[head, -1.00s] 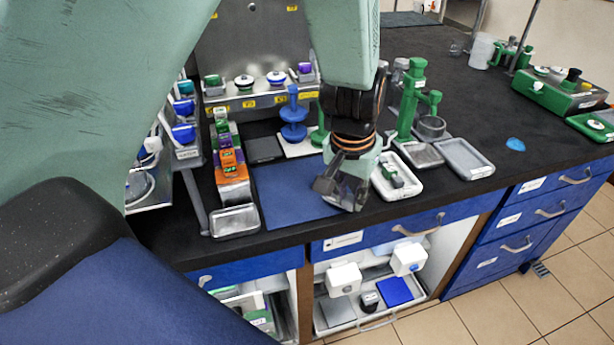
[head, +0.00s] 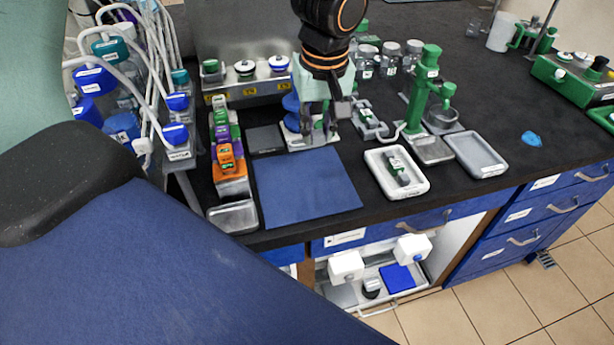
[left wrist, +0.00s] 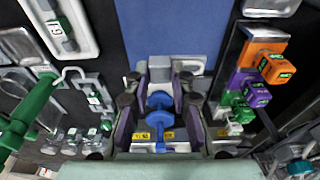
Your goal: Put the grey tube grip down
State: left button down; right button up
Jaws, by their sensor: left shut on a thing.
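My left gripper (head: 325,132) hangs from above over the white plate (head: 318,141) behind the blue mat. It is shut on a light grey piece, the grey tube grip (left wrist: 160,69), which shows between the fingertips in the left wrist view. Most of it is hidden by the fingers in the head view. I cannot tell if it touches the plate. A blue stand (head: 291,104) stands beside the gripper at its left. In the left wrist view the blue stand (left wrist: 160,101) shows between the fingers. My right gripper is not in view.
The blue mat (head: 305,187) in front is bare. A grey holder (head: 368,121) and a white tray (head: 411,182) with a grey-green item lie to the right. A green stand (head: 428,75) rises behind them. A row of coloured blocks (head: 226,150) is at left.

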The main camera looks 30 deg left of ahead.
pick_arm(q)
jog(key=b, duration=0.1)
send_over(313, 180)
jog(key=f, duration=0.5)
jog(key=shift+s+a+f, duration=0.1)
jog(key=shift+s+f, duration=0.15)
jog(key=shift+s, duration=0.1)
jog(key=shift+w+d+f, duration=0.25)
jog(key=shift+w+f, duration=0.05)
jog(key=shift+f, duration=0.25)
jog(key=shift+d+f+b, duration=0.15)
jog(key=shift+f+b, duration=0.2)
jog(key=shift+s+f+b, duration=0.25)
jog(key=shift+f+b, duration=0.05)
jog(key=shift+f, duration=0.85)
jog(key=shift+a+f, duration=0.2)
jog(key=shift+a, duration=0.05)
jog(key=shift+w, duration=0.1)
jog(key=shift+w+d, duration=0.15)
jog(key=shift+f, duration=0.15)
jog(key=c, duration=1.4)
grip_release()
jog(key=shift+s, duration=0.2)
jog(key=shift+o, duration=1.2)
jog(key=shift+w, duration=0.15)
